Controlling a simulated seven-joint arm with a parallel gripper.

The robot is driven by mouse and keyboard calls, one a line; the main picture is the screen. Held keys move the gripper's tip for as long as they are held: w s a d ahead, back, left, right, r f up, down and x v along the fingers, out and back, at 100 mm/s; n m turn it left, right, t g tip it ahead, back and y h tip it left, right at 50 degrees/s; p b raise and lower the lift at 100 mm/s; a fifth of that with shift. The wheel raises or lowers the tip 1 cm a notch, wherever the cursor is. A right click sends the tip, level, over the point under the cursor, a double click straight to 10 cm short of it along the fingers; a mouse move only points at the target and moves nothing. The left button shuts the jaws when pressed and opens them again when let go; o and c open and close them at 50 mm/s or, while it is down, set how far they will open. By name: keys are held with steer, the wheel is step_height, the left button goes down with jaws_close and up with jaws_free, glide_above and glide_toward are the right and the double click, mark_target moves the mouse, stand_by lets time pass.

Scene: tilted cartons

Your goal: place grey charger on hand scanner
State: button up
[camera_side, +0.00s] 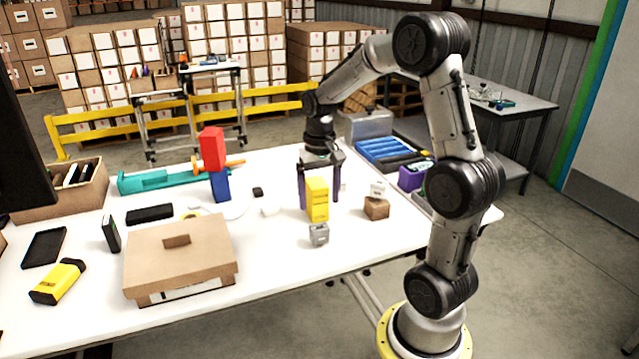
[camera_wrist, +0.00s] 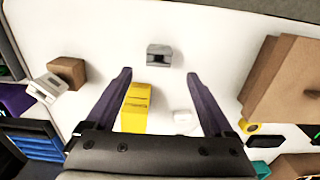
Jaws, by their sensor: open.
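The grey charger looks to be the small grey block (camera_side: 319,234) on the white table, in front of the yellow block; in the wrist view it (camera_wrist: 160,57) lies beyond the fingertips. My gripper (camera_side: 319,204) is open and points down, its purple fingers apart; they also show in the wrist view (camera_wrist: 158,74). A yellow upright block (camera_side: 317,198) stands near the fingers, seen between them in the wrist view (camera_wrist: 136,105); I cannot tell whether they touch it. The hand scanner may be the yellow and black device (camera_side: 58,282) lying at the table's front left.
A brown carton (camera_side: 200,262) fills the front middle. A red block (camera_side: 212,148) stands on a blue block (camera_side: 220,186). A small brown box (camera_side: 376,208) with a white item on it stands right of my gripper. A blue tray (camera_side: 385,150) lies behind.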

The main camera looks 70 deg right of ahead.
steer(key=s+a+r+n+t, duration=0.3)
steer(key=s+a+r+n, duration=0.2)
steer(key=a+r, duration=0.55)
steer(key=s+a+f+n+t, duration=0.1)
steer(key=s+a+n+t, duration=0.1)
steer(key=s+a, duration=0.4)
steer(key=shift+s+a+f+n, duration=0.15)
steer(key=shift+s+a+n, duration=0.25)
steer(key=shift+a+n, duration=0.55)
steer(key=shift+o, duration=0.4)
steer(key=shift+s+a+f+t, duration=0.2)
steer(key=shift+s+a+t, duration=0.1)
steer(key=shift+s, duration=0.1)
steer(key=shift+w, duration=0.1)
